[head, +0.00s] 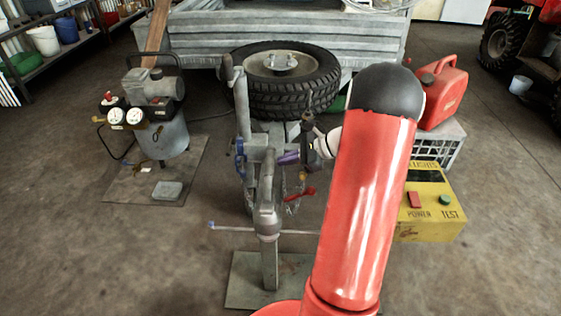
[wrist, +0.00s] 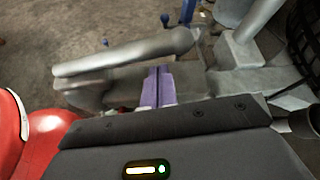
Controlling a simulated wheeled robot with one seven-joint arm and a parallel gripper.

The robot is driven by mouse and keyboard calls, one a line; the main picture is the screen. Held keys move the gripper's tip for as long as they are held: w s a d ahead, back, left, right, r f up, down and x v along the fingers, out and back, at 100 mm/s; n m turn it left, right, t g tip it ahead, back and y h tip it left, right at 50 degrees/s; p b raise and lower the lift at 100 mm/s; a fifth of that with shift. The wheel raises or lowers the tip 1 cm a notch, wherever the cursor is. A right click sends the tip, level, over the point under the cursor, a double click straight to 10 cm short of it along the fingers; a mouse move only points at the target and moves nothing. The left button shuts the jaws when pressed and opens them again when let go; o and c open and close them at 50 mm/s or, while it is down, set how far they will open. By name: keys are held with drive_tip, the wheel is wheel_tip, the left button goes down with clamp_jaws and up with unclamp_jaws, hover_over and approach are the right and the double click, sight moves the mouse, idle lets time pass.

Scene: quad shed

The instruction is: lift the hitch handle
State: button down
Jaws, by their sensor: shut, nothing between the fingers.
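The hitch handle (head: 267,178) is a grey metal lever on top of the trailer coupling (head: 267,220), left of my gripper in the head view. In the wrist view the handle (wrist: 125,52) is a thick rounded bar running across, just beyond the fingertips. My gripper (head: 281,158) has purple fingers pressed together with nothing between them. In the wrist view its fingertips (wrist: 158,70) sit close to the bar's near edge, around its middle. I cannot tell whether they touch it or how far below it they are.
An upright grey jockey post (head: 241,110) with a blue clamp stands left of the coupling. A spare tyre (head: 285,90) lies behind. A yellow test box (head: 430,210), crate (head: 440,150) and red fuel can (head: 442,92) are at right. A compressor (head: 155,115) stands left.

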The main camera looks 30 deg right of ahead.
drive_tip(key=shift+x, duration=1.05)
drive_tip(key=shift+r, duration=0.15)
drive_tip(key=shift+s+a+r+n+t+h+b, duration=0.15)
drive_tip(key=shift+r+n+t+b, duration=0.2)
drive_tip(key=shift+r+b, duration=0.35)
drive_tip(key=shift+s+r+n+t+h+b, duration=0.15)
drive_tip(key=shift+r+n+t+b, duration=0.25)
drive_tip(key=shift+b, duration=0.5)
drive_tip(key=s+a+r+n+t+h+b, duration=0.1)
drive_tip(key=s+a+r+n+t+b, duration=0.1)
drive_tip(key=r+b, duration=0.5)
drive_tip(key=shift+s+a+n+t+b, duration=0.25)
drive_tip(key=shift+s+n+t+b, duration=0.65)
drive_tip(key=shift+b, duration=0.65)
drive_tip(key=shift+w+r, duration=0.15)
